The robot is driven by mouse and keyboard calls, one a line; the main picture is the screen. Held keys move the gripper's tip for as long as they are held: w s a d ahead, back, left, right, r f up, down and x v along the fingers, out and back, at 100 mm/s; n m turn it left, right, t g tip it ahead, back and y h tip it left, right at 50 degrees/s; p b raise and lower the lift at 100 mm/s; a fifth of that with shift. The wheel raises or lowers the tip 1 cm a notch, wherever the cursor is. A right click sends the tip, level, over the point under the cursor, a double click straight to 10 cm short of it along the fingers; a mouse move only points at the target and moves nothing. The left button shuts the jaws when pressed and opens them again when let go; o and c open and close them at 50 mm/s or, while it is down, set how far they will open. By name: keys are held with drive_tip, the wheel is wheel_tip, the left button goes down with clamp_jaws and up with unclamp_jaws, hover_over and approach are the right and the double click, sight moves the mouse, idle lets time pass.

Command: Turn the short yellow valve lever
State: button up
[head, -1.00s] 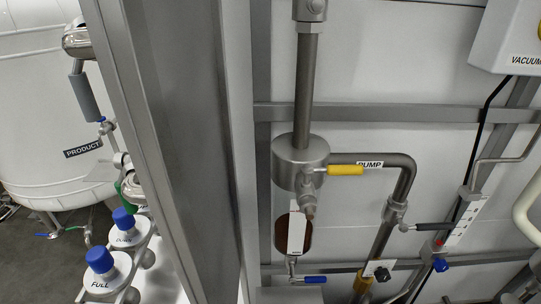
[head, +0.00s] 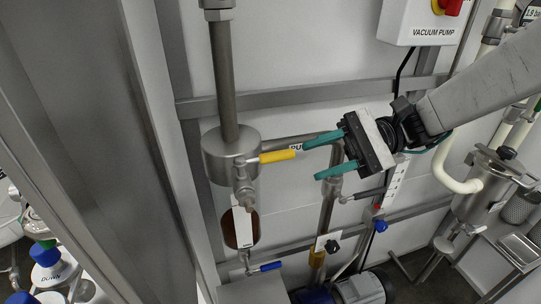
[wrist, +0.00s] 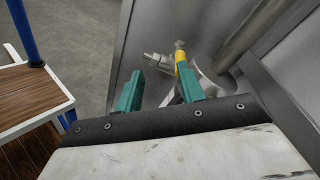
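The short yellow valve lever (head: 278,156) sticks out to the right from the valve under a steel cylindrical body (head: 230,155) in the head view. My gripper (head: 318,157) is just to the right of the lever's tip, with its two green fingers apart and pointing left. The fingers look empty. In the wrist view, the yellow lever (wrist: 181,58) shows beyond the fingers of my gripper (wrist: 160,88), nearer the right finger. The lever's lower part is partly hidden by that finger. I cannot tell whether they touch.
A blue lever (head: 265,268) sits lower, below the sight glass (head: 241,227). A vertical pipe (head: 224,75) rises above the body. A wide grey post (head: 85,130) stands at the left. A vacuum pump box (head: 424,20) is above my arm. A wooden-topped table (wrist: 25,95) shows at the wrist view's left.

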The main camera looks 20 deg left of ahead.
sight(264, 158)
drive_tip(key=shift+m+y, duration=0.5)
drive_tip(key=shift+y, duration=0.4)
drive_tip(key=a, duration=0.3)
drive_tip(key=s+a, duration=0.1)
drive_tip(key=a, duration=0.5)
drive_tip(key=shift+s+f, duration=0.25)
drive_tip(key=shift+s, duration=0.15)
drive_tip(key=shift+c, duration=0.3)
clamp_jaws()
